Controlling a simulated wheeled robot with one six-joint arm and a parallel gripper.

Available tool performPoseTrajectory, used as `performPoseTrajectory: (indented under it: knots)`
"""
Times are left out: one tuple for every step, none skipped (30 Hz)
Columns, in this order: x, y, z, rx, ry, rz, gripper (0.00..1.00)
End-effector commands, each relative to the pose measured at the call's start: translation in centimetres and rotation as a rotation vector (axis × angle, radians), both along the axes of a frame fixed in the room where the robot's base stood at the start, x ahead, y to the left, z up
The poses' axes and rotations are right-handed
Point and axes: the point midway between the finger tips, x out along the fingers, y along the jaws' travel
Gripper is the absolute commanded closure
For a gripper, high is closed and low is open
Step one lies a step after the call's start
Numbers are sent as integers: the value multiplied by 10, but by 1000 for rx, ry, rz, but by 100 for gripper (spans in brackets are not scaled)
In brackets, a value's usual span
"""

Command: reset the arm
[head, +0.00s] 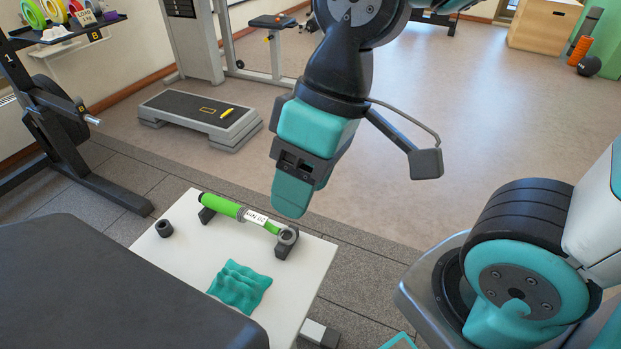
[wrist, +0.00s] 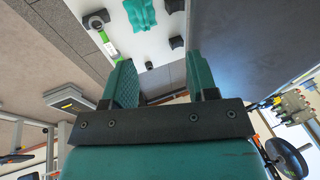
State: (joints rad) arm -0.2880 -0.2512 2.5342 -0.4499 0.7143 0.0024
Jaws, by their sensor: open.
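My gripper (head: 294,190) hangs in the upper middle of the head view, above and behind the far edge of a white table. In the wrist view my gripper (wrist: 164,82) shows two teal fingers set apart with nothing between them. It is open and empty. My arm rises from it out of the top of the head view. No other object is named by the task.
A dark padded bench (head: 110,285) stands in front. A step platform (head: 200,117) lies on the floor behind.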

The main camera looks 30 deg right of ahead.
Motion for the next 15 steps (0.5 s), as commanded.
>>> performPoseTrajectory:
  knots:
    - [-5, -3, 3, 10, -9, 0, 47]
    - [-8, -3, 5, 14, -10, 3, 47]
    - [-10, -3, 6, 17, -12, 6, 47]
    - [-11, -4, 6, 18, -11, 7, 47]
    - [-11, -4, 6, 18, -12, 8, 47]
    - [-11, -4, 6, 19, -12, 9, 47]
    - [-11, -4, 6, 18, -11, 10, 47]
    - [-11, -4, 6, 18, -11, 10, 47]
    - [-11, -4, 6, 18, -11, 10, 47]
    - [-11, -4, 6, 18, -10, 9, 47]
    - [-11, -3, 6, 18, -12, 8, 47]
    - [-11, -4, 7, 18, -12, 8, 47]
    - [-11, -3, 8, 18, -12, 8, 47]
    - [-11, -3, 11, 18, -12, 8, 47]
    - [-11, -3, 16, 18, -12, 8, 47]
